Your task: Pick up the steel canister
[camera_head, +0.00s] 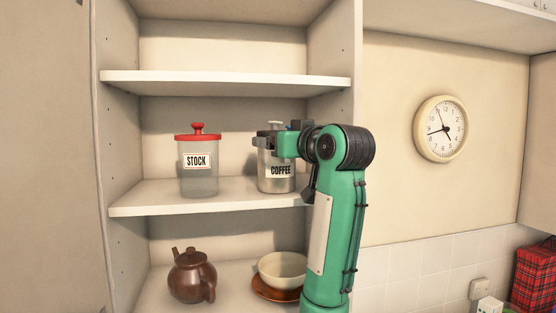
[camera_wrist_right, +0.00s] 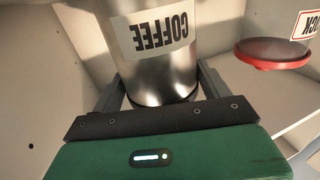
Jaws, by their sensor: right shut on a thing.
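The steel canister (camera_head: 277,182) with a COFFEE label is at the right part of the middle shelf. Its upper part is partly hidden by my right gripper (camera_head: 275,142), which reaches in from the right and is shut on it near the top. In the right wrist view the steel canister (camera_wrist_right: 155,62) stands between the two fingers of my right gripper (camera_wrist_right: 150,92), its label upside down. Whether its base touches the shelf is hard to tell. My left gripper is not in view.
A glass jar (camera_head: 199,178) with a red lid and STOCK label stands left of the canister. A shelf board (camera_head: 220,83) is above. A brown teapot (camera_head: 190,276) and a cream bowl (camera_head: 283,268) on a saucer are below. The cupboard side wall (camera_head: 335,105) is close on the right.

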